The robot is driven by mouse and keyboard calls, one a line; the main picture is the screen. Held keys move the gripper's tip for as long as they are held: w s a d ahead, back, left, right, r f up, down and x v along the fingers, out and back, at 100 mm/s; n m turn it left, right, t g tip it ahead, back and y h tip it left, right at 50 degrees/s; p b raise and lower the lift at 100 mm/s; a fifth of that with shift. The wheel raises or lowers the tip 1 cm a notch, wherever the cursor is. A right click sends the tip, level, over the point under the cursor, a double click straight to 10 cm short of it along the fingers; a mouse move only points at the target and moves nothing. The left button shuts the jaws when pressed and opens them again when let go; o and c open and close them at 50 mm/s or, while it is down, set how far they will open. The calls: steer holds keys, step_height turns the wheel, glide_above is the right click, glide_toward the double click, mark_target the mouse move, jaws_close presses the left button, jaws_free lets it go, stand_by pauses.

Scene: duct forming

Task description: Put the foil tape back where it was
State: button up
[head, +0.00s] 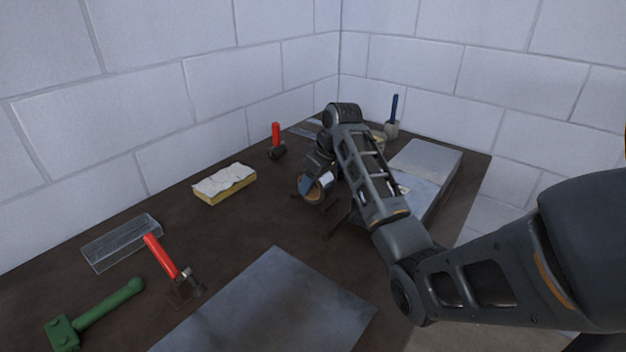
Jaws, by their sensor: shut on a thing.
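The foil tape (326,182) is a silvery roll with a brownish side, near the middle of the dark table. My gripper (312,186) is shut on the roll, at the end of my arm that reaches in from the right. The fingers are small and partly hidden by the tape and the wrist. I cannot tell whether the roll touches the table.
The table (230,235) also holds a yellow-white block (224,184), red-handled hammers (162,257) (276,138), a green mallet (100,310), a clear tray (122,242), a grey sheet (270,310) and stacked metal sheets (427,160). A blue-handled tool (393,115) stands near the back corner walls.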

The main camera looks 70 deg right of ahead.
steer(key=shift+f, duration=0.15)
steer(key=o, duration=1.1)
steer(key=p+v, duration=0.1)
steer(key=v, duration=1)
steer(key=shift+s+r, duration=0.3)
steer(key=shift+r, duration=0.3)
